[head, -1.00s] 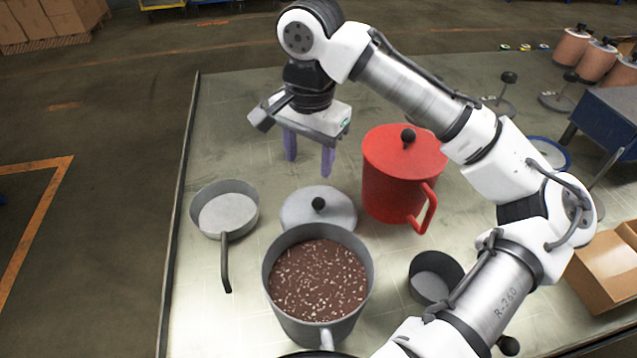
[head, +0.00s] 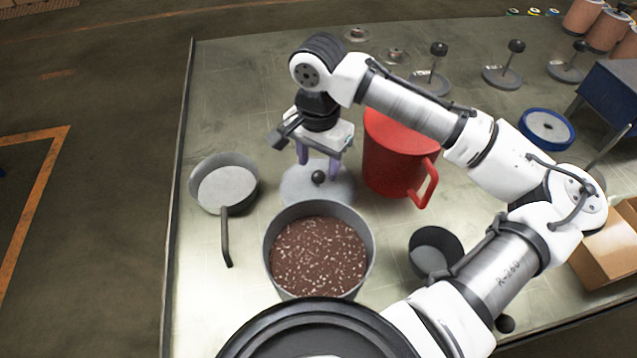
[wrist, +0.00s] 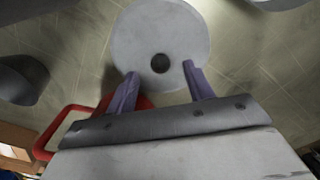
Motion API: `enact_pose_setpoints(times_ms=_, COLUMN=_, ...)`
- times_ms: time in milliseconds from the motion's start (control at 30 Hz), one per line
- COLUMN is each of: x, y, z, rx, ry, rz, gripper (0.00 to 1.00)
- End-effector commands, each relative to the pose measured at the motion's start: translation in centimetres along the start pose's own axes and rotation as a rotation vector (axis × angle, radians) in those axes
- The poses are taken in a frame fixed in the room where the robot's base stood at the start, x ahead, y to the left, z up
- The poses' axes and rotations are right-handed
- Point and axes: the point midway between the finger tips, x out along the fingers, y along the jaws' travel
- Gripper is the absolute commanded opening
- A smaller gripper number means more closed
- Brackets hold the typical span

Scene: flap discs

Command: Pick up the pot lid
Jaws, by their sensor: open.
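The pot lid (head: 300,190) is a grey disc with a black ball knob (head: 318,177). It lies on the table behind the large grey pot and left of the red pot. In the wrist view the lid (wrist: 140,35) shows just beyond my fingertips, with its knob (wrist: 160,63) between the lines of the two fingers. My gripper (head: 318,168) has two purple fingers, apart and empty, pointing down over the lid. The fingers also show in the wrist view (wrist: 161,70). I cannot tell whether the fingertips touch the lid.
The grey pot (head: 268,255) with brown, speckled contents stands in front of the lid. The red pot (head: 392,165) stands close on the right. A grey pan (head: 252,185) is at the left, a small dark pot (head: 425,240) at the right. Several knobbed discs (head: 500,78) stand farther back.

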Motion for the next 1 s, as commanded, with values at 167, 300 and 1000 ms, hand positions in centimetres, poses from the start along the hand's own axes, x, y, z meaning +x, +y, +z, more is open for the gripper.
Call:
enact_pose_setpoints(times_ms=167, x=2.4, y=0.0, z=-0.1, rx=-0.001, ry=-0.001, rz=0.001, gripper=0.52)
enact_pose_setpoints(times_ms=300, x=3.3, y=0.0, z=0.0, rx=-0.001, ry=-0.001, rz=0.0, gripper=0.52)
enact_pose_setpoints(times_ms=1000, x=3.3, y=0.0, z=-0.1, rx=-0.001, ry=0.0, rz=0.0, gripper=0.02)
